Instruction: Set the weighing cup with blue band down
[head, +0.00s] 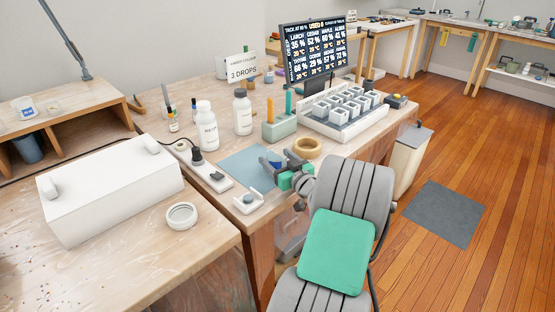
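My gripper (278,163) is over the right part of a blue-grey mat (239,161), near the front edge of the bench. A small pale thing with blue on it, which looks like the weighing cup with blue band (275,158), shows between its fingers. The fingers seem closed on it and hide much of it. I cannot tell whether its base touches the mat.
Two white bottles (206,126), a green holder (279,128), a tan tape roll (307,147) and a mould tray (345,118) stand behind. The mat's left part is clear.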

